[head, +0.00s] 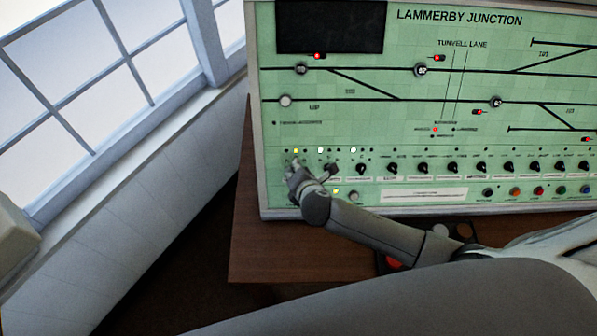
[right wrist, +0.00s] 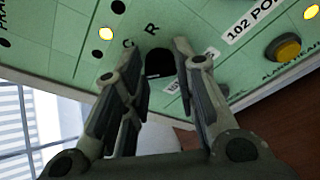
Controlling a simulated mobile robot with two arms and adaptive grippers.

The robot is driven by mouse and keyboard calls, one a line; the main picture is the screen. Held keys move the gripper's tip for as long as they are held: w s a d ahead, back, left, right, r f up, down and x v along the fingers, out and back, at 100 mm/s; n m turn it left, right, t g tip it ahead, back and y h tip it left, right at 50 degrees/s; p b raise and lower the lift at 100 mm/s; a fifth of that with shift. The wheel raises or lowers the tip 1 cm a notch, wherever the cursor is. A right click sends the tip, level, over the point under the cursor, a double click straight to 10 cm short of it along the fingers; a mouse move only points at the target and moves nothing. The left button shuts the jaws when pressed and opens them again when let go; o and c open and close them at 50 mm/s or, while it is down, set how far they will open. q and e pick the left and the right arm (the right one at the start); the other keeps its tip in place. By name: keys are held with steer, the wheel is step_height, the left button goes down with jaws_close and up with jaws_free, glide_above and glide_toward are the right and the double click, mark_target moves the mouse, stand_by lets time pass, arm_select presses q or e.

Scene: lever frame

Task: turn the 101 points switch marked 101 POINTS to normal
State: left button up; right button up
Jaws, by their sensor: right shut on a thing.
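The control panel (head: 425,130) stands upright with a row of black rotary switches along its lower part. My right gripper (head: 295,172) is at the left end of that row and covers the leftmost switch in the head view. In the right wrist view, my right gripper (right wrist: 160,78) has its fingers on both sides of a black switch knob (right wrist: 160,62), shut on it. Letters that look like C and R show beside the knob. Its name label is mostly hidden by a finger, so 101 POINTS cannot be read. My left gripper is not in view.
A yellow lamp (right wrist: 106,33) is lit near the held knob. A label (right wrist: 253,20) reading 102 PO and a yellow button (right wrist: 284,48) are close by. The neighbouring switch (head: 361,168) stands to the right. A wooden desk (head: 270,255) lies below the panel; a window (head: 95,75) is at left.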

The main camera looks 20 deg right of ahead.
steer(key=o, duration=1)
steer(key=shift+s, duration=0.1)
steer(key=v, duration=1.1)
steer(key=shift+s+r, duration=0.3)
